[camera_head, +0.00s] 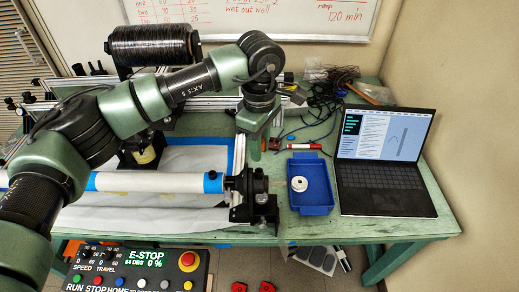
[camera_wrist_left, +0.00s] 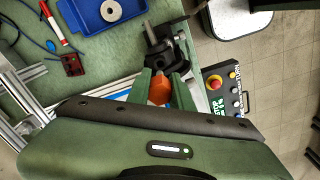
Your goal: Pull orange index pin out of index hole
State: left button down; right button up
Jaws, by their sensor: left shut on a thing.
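My left gripper (camera_head: 254,143) points down just behind the black end stand (camera_head: 262,200) of the white tube (camera_head: 150,182). In the left wrist view its green fingers are shut on the orange index pin (camera_wrist_left: 159,91). The pin's head sits between the fingers, close to the black end fitting (camera_wrist_left: 160,45). The index hole is hidden, and I cannot tell whether the pin is in it. My right gripper is not in view.
A blue tray (camera_head: 312,204) with a white ring (camera_head: 299,183) stands right of the end stand, beside an open laptop (camera_head: 385,170). A red marker (camera_head: 304,146) and dark cables lie behind. A control panel (camera_head: 135,270) is in front.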

pick_arm(q)
jog(key=shift+r, duration=0.1)
jog(key=shift+r, duration=1.4)
jog(key=shift+r+p, duration=0.6)
jog(key=shift+r, duration=0.9)
jog(key=shift+r, duration=0.1)
jog(key=shift+r+p, duration=0.5)
jog(key=shift+r, duration=0.9)
